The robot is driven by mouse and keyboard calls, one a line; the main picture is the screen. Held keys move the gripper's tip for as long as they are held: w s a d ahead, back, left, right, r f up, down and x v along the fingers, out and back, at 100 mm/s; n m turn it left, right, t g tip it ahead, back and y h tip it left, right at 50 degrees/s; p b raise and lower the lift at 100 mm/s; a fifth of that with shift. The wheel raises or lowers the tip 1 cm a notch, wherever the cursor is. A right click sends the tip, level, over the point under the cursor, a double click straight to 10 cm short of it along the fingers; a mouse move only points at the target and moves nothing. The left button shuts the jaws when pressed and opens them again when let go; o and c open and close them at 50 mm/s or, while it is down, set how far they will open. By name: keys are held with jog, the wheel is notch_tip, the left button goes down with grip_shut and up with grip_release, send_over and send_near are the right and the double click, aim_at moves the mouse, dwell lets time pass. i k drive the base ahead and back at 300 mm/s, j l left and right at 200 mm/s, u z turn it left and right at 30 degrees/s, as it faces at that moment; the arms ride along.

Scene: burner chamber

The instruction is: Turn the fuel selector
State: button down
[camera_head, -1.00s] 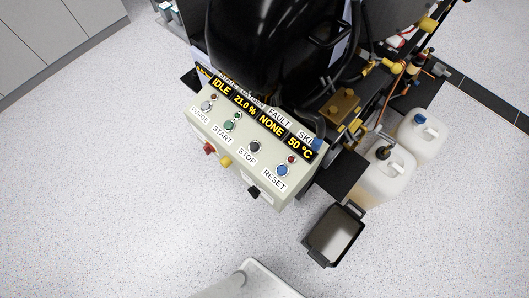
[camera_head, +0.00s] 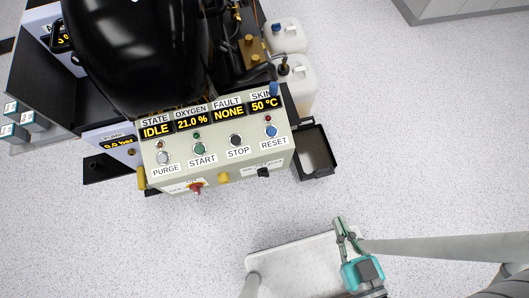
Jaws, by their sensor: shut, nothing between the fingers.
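The beige control box (camera_head: 217,158) stands in the upper middle of the head view. Its lower front face carries a small black knob (camera_head: 263,172) at the right, which looks like the fuel selector; the label above it is too small to read. My gripper (camera_head: 345,228) is shut and empty, below and to the right of the box, well apart from the knob. Its fingers point up in the picture.
A red knob (camera_head: 195,187) and a yellow one (camera_head: 223,177) sit left of the black knob. A black tray (camera_head: 331,160) and white canisters (camera_head: 299,80) stand right of the box.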

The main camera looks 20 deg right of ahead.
aim_at(262, 172)
jog(key=k+j, duration=0.55)
jog(key=k, duration=0.2)
